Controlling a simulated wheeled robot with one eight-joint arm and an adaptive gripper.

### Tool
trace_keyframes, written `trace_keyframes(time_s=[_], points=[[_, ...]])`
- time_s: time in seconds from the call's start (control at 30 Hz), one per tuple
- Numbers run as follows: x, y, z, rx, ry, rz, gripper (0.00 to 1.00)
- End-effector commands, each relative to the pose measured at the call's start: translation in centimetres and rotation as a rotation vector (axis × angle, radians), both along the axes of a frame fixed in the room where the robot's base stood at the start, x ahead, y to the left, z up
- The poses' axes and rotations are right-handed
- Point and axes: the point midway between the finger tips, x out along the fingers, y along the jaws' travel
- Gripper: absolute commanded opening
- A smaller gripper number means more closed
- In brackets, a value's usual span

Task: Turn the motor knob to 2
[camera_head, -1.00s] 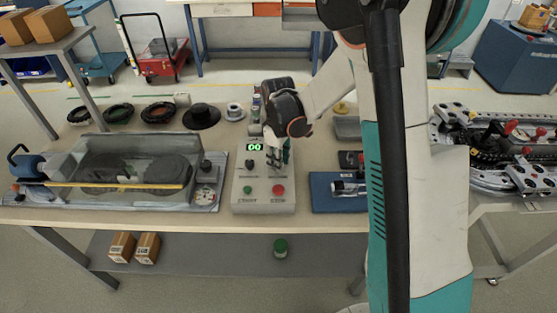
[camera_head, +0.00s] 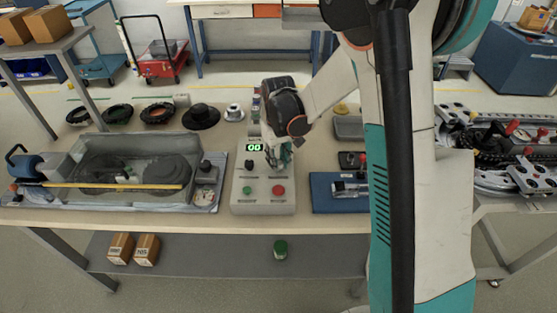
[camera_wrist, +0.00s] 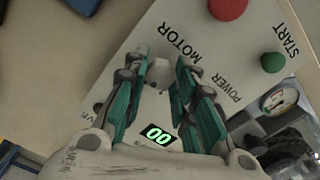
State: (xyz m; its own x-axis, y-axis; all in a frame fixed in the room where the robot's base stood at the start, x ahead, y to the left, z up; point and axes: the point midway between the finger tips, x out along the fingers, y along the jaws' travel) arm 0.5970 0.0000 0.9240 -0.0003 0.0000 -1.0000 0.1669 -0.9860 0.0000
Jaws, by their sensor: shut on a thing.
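The pale control box (camera_head: 263,205) stands on the bench with a green display (camera_head: 253,147) reading 00. Its dark power knob (camera_head: 248,164) is on the left, above the green start button (camera_head: 248,190) and red stop button (camera_head: 278,190). My gripper (camera_head: 276,163) is down over the right knob position and hides it in the head view. In the wrist view, my gripper (camera_wrist: 160,70) has its teal fingers on both sides of a small pale part by the MOTOR label, the motor knob (camera_wrist: 160,73). Its pointer setting cannot be read.
A grey bin with a yellow bar (camera_head: 115,186) stands left of the box. A blue tray (camera_head: 338,203) lies to the right. Black rings and a dark hat-shaped part (camera_head: 201,117) lie behind. A track assembly (camera_head: 510,160) is at far right.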

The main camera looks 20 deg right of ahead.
Motion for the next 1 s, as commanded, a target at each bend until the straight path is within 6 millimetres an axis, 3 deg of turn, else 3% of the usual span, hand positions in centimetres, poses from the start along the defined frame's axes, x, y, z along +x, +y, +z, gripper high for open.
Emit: trace_keyframes(time_s=[0.43,0.47,0.53,0.87,1.0], points=[[0.0,0.0,0.0,0.000,-0.001,-0.010,0.01],[0.0,0.0,0.0,0.000,-0.001,-0.010,0.32],[0.0,0.0,0.0,0.000,-0.001,-0.010,0.46],[0.0,0.0,0.1,0.000,0.000,-0.009,0.46],[0.0,0.0,1.1,0.000,0.000,-0.009,0.46]])
